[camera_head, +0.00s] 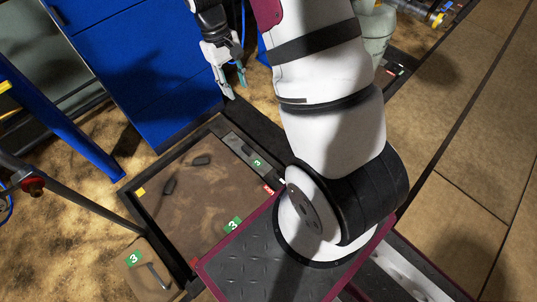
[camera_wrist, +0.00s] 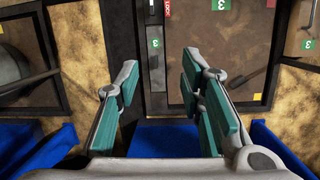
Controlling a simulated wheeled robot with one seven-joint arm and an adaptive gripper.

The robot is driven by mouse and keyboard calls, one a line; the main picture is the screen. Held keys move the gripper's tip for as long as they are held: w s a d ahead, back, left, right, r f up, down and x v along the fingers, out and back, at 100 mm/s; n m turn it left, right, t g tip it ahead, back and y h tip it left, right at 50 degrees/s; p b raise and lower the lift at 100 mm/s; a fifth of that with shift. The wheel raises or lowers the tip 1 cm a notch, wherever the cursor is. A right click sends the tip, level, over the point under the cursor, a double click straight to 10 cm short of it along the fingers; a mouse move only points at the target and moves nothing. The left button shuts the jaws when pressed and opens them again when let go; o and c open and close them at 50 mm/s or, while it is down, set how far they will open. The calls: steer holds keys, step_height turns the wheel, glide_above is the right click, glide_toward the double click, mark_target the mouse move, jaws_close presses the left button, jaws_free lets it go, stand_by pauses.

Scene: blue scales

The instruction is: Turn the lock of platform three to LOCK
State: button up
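Platform three (camera_head: 185,215) is a brown plate in a dark frame on the floor, marked with green "3" labels. A narrow grey strip (camera_head: 240,147) with a green "3" label (camera_head: 257,162) runs along its upper right edge. I cannot make out the lock's setting.
A blue cabinet (camera_head: 150,65) stands behind the platform, close to my gripper. A blue post (camera_head: 75,125) and a thin dark pole (camera_head: 80,200) are at left. A small plate with a handle and a "3" label (camera_head: 133,258) lies at lower left. Tiled floor (camera_head: 470,140) is clear at right.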

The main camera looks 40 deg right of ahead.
steer(key=d+f+g, duration=0.1)
steer(key=d+f, duration=0.3)
steer(key=f, duration=1.3)
steer(key=shift+n+g, duration=0.4)
steer(key=b+x, duration=0.2)
steer(key=x, duration=1.4)
steer(key=b+x, duration=0.2)
steer(key=x, duration=1.5)
steer(key=shift+s+a, duration=0.15)
steer(key=shift+s, duration=0.1)
jaws_close()
